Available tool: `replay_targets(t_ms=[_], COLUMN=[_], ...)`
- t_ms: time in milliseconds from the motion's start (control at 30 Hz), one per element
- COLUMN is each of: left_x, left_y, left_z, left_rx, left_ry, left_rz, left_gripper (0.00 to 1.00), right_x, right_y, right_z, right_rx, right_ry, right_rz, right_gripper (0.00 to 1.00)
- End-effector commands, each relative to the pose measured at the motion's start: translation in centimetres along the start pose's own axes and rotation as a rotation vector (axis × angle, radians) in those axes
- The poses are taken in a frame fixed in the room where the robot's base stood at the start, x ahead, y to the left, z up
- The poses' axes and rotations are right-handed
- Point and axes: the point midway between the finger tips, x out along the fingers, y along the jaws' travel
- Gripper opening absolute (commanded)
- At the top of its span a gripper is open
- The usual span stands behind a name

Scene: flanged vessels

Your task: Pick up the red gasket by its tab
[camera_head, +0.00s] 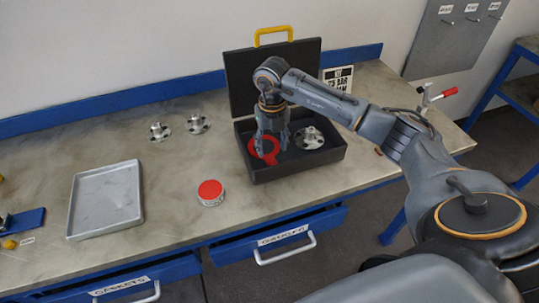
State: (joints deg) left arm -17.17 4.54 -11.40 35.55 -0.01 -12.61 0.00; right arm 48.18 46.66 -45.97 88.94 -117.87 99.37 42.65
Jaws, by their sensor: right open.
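A red gasket (271,157), a ring with a tab, shows at the left part of an open black case (262,176) on the workbench. My right gripper (268,146) points down into the case, right at the gasket, and hides part of it. Its fingers are open. I cannot tell whether the fingers touch the gasket or stand around its tab. My left gripper is not in view.
A metal flange (310,138) sits in the case's right part. Two more flanged pieces (159,131) (198,123) stand on the bench behind left. A red-lidded tin (211,192) and a grey tray (104,201) lie left. Bare bench (170,170) lies between.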

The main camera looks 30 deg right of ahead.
Motion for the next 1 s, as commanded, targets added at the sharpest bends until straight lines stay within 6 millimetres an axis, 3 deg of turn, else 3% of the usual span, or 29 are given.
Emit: replay_targets(t_ms=[167, 333, 500, 767, 1000], left_x=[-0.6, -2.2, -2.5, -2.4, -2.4], left_y=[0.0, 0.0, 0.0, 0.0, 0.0], left_z=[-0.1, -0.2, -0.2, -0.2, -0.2], left_rx=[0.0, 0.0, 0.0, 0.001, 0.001], left_ry=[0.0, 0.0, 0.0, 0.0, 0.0], left_rz=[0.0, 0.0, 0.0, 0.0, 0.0], left_gripper=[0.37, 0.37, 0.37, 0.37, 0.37], right_x=[1.1, 3.4, 5.5, 5.9, 5.8], right_y=[0.0, -0.4, -0.3, -0.3, -0.3], right_z=[0.0, -0.1, 0.0, 0.0, 0.1], right_rx=[0.0, 0.001, -0.001, -0.001, -0.001], right_ry=[0.002, 0.005, 0.001, -0.001, -0.001], right_rz=[0.0, 0.0, 0.002, 0.002, 0.002], right_gripper=[0.53, 0.53, 0.53, 0.53, 0.06])
